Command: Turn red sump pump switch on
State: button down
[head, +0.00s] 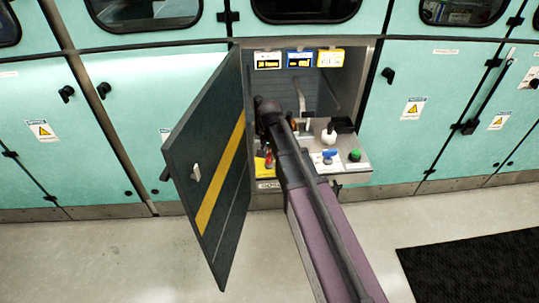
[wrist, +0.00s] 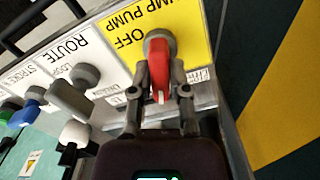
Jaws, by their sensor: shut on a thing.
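The red sump pump switch (wrist: 158,66) is a red handle on a round grey base, mounted on a yellow plate (wrist: 195,30). The plate's partly cut lettering reads "UMP PUMP" and "OFF", upside down in the wrist view. My gripper (wrist: 160,98) is shut on the red handle, one finger on each side. In the head view the red switch (head: 268,160) shows at the left of the cabinet's lower panel, beside my arm. My gripper is hard to make out there.
A dark cabinet door with a yellow stripe (head: 207,165) stands open at the left. Beside the red switch are a "ROUTE" knob (wrist: 86,76), a white-tipped lever (wrist: 74,132), a blue knob (head: 330,155) and a green button (head: 354,155). The floor in front (head: 120,260) is clear.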

jog(key=shift+n, duration=2)
jog(key=c, duration=0.6)
grip_release()
jog(key=shift+m, duration=0.4)
